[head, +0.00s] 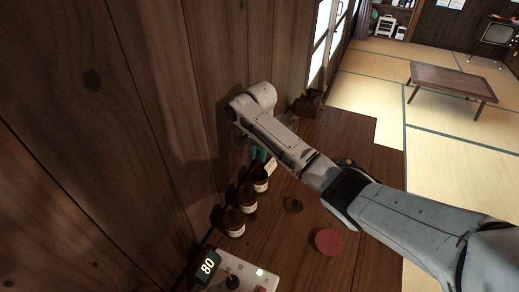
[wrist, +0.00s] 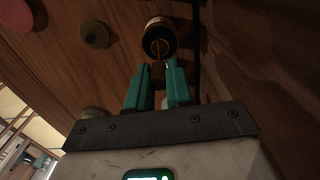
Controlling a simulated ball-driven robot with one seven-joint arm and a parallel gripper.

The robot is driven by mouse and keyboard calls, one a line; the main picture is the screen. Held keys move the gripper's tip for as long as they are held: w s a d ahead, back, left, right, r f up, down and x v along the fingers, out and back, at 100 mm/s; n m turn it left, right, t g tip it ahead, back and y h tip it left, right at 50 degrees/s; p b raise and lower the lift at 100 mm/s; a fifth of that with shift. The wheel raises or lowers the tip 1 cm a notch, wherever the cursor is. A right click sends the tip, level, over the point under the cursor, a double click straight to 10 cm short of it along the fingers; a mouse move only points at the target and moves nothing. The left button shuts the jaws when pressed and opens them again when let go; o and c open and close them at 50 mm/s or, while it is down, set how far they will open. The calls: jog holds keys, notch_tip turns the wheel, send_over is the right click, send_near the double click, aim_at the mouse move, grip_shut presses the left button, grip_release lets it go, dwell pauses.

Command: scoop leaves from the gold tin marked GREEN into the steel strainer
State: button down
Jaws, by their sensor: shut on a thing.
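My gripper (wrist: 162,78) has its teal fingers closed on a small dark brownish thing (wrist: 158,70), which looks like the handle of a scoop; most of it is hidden. Just beyond the fingertips in the wrist view is a round dark tin (wrist: 153,22) with a gold-coloured ring on it. In the head view my gripper (head: 259,155) is close to the wooden wall, just behind a row of dark tins with pale labels: a near one (head: 233,222), a middle one (head: 248,200) and a far one (head: 262,183). I cannot read GREEN on any label. I cannot make out the steel strainer.
A device with a display reading 80 (head: 232,275) stands at the near end. A reddish disc (head: 328,242) and a small dark brassy round thing (head: 293,205) lie on the wooden surface right of the tins. The wall is close on the left. A low table (head: 452,82) stands on the tatami.

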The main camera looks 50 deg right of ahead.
jog(key=shift+f+b, duration=1.3)
jog(key=shift+f, duration=1.55)
jog(key=shift+r+p, duration=1.35)
jog(key=shift+p, duration=0.05)
jog(key=shift+r+p, duration=0.35)
jog(key=shift+r, duration=3)
jog(key=shift+s, duration=0.1)
